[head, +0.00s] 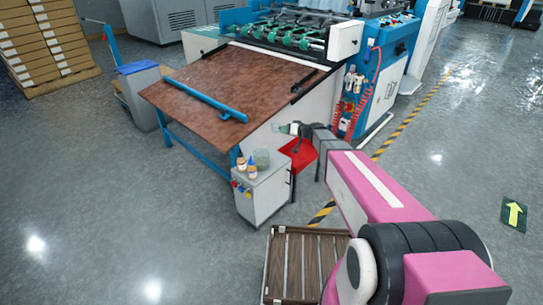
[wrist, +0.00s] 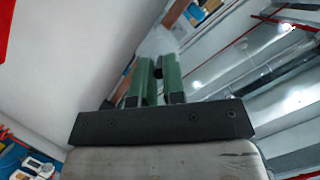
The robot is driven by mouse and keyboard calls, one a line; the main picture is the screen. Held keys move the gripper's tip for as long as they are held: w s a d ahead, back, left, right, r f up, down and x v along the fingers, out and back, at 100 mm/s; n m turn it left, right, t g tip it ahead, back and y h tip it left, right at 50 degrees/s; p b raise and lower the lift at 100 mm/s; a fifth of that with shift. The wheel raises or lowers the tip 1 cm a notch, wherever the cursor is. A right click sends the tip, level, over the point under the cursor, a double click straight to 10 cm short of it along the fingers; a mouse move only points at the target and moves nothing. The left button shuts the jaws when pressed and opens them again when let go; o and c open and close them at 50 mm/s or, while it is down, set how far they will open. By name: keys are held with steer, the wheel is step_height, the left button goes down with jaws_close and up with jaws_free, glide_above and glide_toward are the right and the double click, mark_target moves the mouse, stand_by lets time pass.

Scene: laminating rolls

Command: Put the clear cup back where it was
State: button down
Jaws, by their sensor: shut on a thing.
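My gripper (head: 291,128) is in the middle of the head view, held out level in the air beside the brown sloping board, above and to the right of the small white cabinet. Its green fingers are shut on a small pale, see-through thing at their tips, which I take to be the clear cup (head: 281,128). Its outline is hard to make out. In the wrist view the green fingers of my gripper (wrist: 158,72) stand close together with a narrow gap; the cup is barely discernible there.
The white cabinet (head: 268,197) carries a greenish clear container (head: 262,158) and two small bottles with orange-brown bodies (head: 246,168). The brown board (head: 215,95) holds a blue bar (head: 207,99). A slatted wooden pallet (head: 300,265) is in front.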

steer(key=g, duration=0.1)
glide_above(281, 159)
step_height(281, 159, down, 4)
steer(key=f, duration=0.1)
steer(key=shift+n, duration=0.4)
step_height(281, 159, down, 9)
steer(key=shift+s+f, duration=0.15)
steer(key=shift+f, duration=0.05)
steer(key=shift+a+f, duration=0.1)
steer(key=shift+f, duration=0.05)
steer(key=c, duration=1.5)
jaws_free()
